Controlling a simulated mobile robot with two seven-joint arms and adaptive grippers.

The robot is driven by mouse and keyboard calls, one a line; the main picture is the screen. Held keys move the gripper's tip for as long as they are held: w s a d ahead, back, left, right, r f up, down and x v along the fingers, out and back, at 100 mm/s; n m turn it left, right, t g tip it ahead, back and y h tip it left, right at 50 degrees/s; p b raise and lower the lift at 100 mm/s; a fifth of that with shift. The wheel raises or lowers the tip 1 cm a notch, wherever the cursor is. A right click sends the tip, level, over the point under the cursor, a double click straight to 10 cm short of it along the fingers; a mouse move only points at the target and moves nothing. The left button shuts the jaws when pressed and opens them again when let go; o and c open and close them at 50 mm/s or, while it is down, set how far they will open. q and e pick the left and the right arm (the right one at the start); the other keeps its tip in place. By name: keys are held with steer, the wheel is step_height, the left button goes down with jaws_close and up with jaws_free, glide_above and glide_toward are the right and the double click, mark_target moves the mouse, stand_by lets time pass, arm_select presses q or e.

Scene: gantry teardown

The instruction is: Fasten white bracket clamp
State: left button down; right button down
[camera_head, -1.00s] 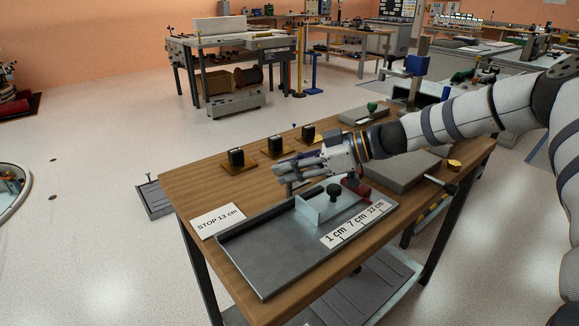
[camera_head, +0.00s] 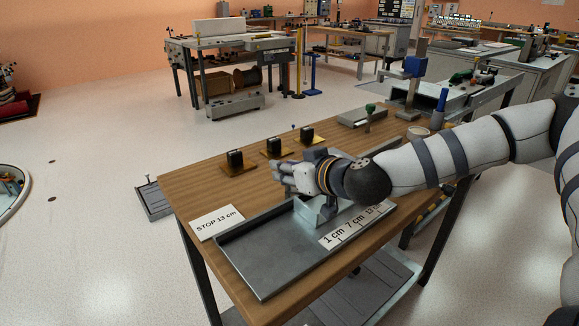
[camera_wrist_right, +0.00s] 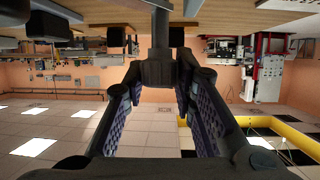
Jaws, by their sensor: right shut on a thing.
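The pale bracket (camera_head: 318,213) of the clamp stands on the grey metal plate (camera_head: 260,262) on the wooden table. My right gripper (camera_head: 292,178) is just above the bracket, pointing left, and hides the clamp's black knob in the head view. In the right wrist view the gripper's fingers (camera_wrist_right: 162,80) are shut on a black knob-like part (camera_wrist_right: 160,68) with a dark stem (camera_wrist_right: 161,20). A ruler label (camera_head: 350,228) with 1, 7 and 13 cm marks lies by the bracket. A white card (camera_head: 217,222) reads "STOP 13 cm". My left gripper is not in view.
Several black blocks on yellow bases (camera_head: 273,148) stand along the table's far edge. A grey tray (camera_head: 361,117) with a green-topped part and a cup with a blue item (camera_head: 438,112) are at the back right. The plate's front left is clear.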

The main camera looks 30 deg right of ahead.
steer(key=m+h, duration=0.1)
steer(key=m+h+p, duration=0.2)
steer(key=h, duration=0.1)
steer(key=shift+a+r+m+g, duration=0.15)
steer(key=shift+r+m+g, duration=0.15)
steer(key=m+h, duration=0.1)
steer(key=m+g+h, duration=0.1)
steer(key=shift+f+h, duration=0.25)
steer(key=shift+h, duration=0.15)
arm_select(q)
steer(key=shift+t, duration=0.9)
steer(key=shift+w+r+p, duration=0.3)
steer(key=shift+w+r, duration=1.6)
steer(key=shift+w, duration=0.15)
arm_select(e)
steer(key=shift+f+m+g+h, duration=0.15)
steer(key=shift+m+g+h, duration=0.8)
steer(key=shift+m, duration=0.35)
steer(key=shift+f, duration=0.1)
steer(key=c, duration=1.3)
jaws_free()
